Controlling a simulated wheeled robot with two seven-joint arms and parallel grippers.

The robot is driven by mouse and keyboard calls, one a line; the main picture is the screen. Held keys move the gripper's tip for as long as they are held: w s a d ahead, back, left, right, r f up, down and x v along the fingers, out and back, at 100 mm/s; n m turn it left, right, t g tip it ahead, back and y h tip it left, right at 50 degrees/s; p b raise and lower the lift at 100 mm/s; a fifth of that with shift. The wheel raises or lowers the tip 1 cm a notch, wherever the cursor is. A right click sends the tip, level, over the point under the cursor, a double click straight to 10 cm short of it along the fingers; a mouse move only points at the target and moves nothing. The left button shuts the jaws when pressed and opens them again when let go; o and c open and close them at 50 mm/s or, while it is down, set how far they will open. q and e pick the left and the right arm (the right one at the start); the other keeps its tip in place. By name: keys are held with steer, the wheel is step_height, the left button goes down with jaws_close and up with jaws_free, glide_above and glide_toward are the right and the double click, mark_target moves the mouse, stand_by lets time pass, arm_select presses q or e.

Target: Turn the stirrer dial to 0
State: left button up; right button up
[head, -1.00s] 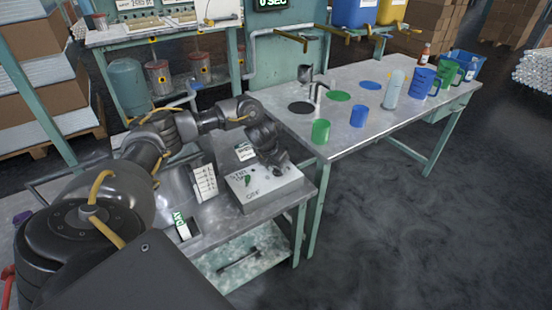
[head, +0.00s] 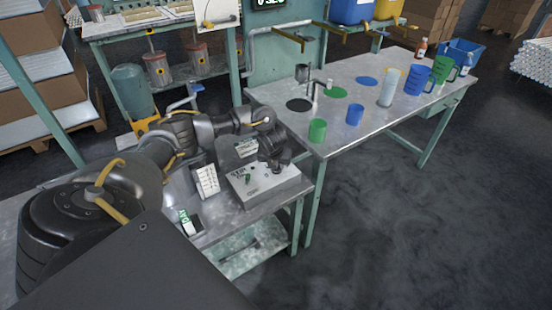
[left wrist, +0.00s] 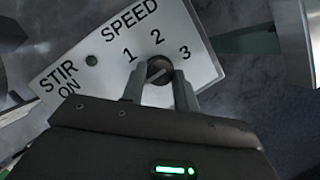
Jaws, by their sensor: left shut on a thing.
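The stirrer box (head: 270,183) is a light grey box on the low metal table. In the left wrist view its panel (left wrist: 112,65) reads STIR ON and SPEED, with 1, 2 and 3 around a dark round dial (left wrist: 160,69). My left gripper (left wrist: 159,88) has one finger on each side of the dial and is shut on it. The dial's pointer is hard to make out, and no 0 mark shows. In the head view the left gripper (head: 277,164) reaches down onto the box top and hides the dial. My right gripper is not in view.
A white labelled card (head: 207,180) and a small DAY display (head: 188,222) stand left of the box. A green switch (head: 248,179) sits on the box. The taller table at right holds a green cup (head: 317,131), a blue cup (head: 354,115) and several other vessels.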

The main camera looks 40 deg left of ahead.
arm_select(q)
steer(key=o, duration=1)
steer(key=p+v, duration=0.3)
steer(key=v, duration=0.8)
steer(key=shift+a, duration=0.1)
